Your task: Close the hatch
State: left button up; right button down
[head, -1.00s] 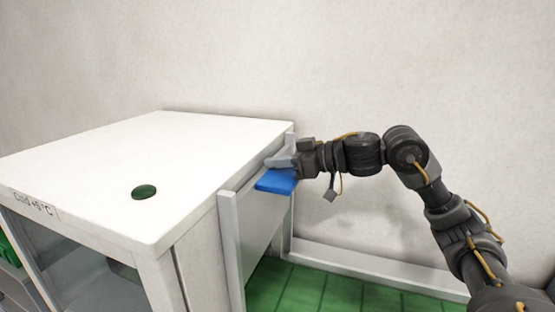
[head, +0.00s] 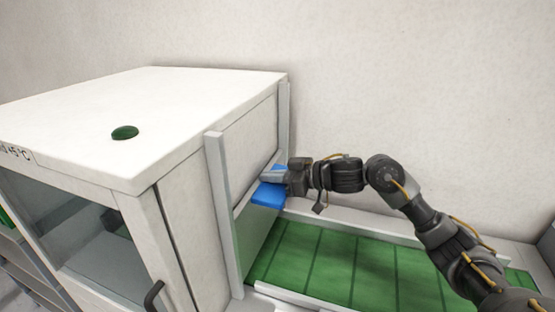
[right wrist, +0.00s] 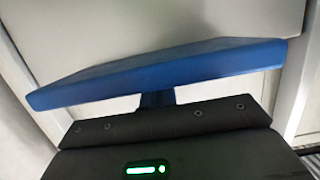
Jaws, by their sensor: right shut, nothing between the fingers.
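The hatch (head: 257,233) is a flat grey panel between two upright rails on the right side of the white cabinet. A blue handle (head: 268,194) sticks out from its upper edge. My right gripper (head: 273,174) is shut and empty, its fingertips at the top of the blue handle, close to the panel. In the right wrist view the blue handle (right wrist: 160,72) spans the picture just in front of the dark gripper body; the fingertips are hard to make out there. Whether they touch the handle is hard to tell. My left gripper is not in view.
A green conveyor belt (head: 335,262) with light side rails runs right from below the hatch. A bare wall stands behind.

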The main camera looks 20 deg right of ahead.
notch_tip(320, 180, down, 3)
jog(key=shift+r, duration=0.15)
jog(key=shift+s+f+b, duration=0.1)
jog(key=shift+f+b, duration=0.2)
jog(key=shift+f, duration=0.2)
jog(key=shift+r+p, duration=0.45)
jog(key=shift+p, duration=0.1)
notch_tip(320, 180, up, 4)
jog(key=p, duration=0.4)
jog(key=b+v, duration=0.3)
jog(key=v, duration=0.7)
